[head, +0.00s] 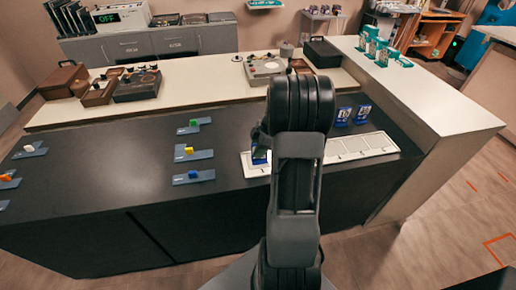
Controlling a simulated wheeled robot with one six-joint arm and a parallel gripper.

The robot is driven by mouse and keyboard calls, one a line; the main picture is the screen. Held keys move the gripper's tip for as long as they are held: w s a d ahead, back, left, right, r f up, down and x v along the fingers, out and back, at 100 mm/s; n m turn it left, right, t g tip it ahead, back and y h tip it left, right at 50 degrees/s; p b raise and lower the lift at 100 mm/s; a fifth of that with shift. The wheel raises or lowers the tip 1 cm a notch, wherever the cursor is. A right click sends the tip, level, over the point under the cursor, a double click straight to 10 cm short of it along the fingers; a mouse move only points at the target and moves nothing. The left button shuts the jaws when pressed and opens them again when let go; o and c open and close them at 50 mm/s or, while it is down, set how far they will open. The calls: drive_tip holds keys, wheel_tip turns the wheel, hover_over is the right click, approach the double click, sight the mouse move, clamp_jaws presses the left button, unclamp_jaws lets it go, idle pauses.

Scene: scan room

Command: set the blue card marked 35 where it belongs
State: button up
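A blue-and-white card (260,157) shows just left of my arm, at the left end of a long white tray (388,144) with marked slots. I cannot read its number, nor tell whether it stands in the slot or is held above it. Two more blue cards, one on the left (343,115) and one on the right (362,114), stand upright behind the tray; their numbers are too small to read. My gripper (262,138) is mostly hidden behind my arm, close above the card at the tray's left end. Its fingers are not clear.
Blue-grey plates with a green block (194,122), a yellow block (189,150) and a blue block (193,173) lie left on the dark counter. Teal-and-white stands (375,45) are on the right white counter (430,95). Box-like devices (137,85) stand on the back ledge.

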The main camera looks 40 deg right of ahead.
drive_tip(key=v, duration=1.1)
drive_tip(key=s+a+r+m+h, duration=0.25)
drive_tip(key=a+m, duration=0.25)
drive_tip(key=a, duration=0.7)
drive_tip(key=s+a+f+m+t+h, duration=0.1)
drive_tip(key=s+a+m, duration=0.6)
drive_tip(key=a, duration=0.5)
drive_tip(key=shift+s+a+m, duration=0.3)
drive_tip(key=shift+s+m, duration=0.1)
drive_tip(key=shift+s, duration=0.05)
wheel_tip(320, 180, up, 3)
drive_tip(key=p, duration=0.2)
drive_tip(key=shift+r+t+h+p, duration=0.15)
drive_tip(key=shift+t+h+p, duration=0.1)
drive_tip(key=shift+t+p, duration=0.05)
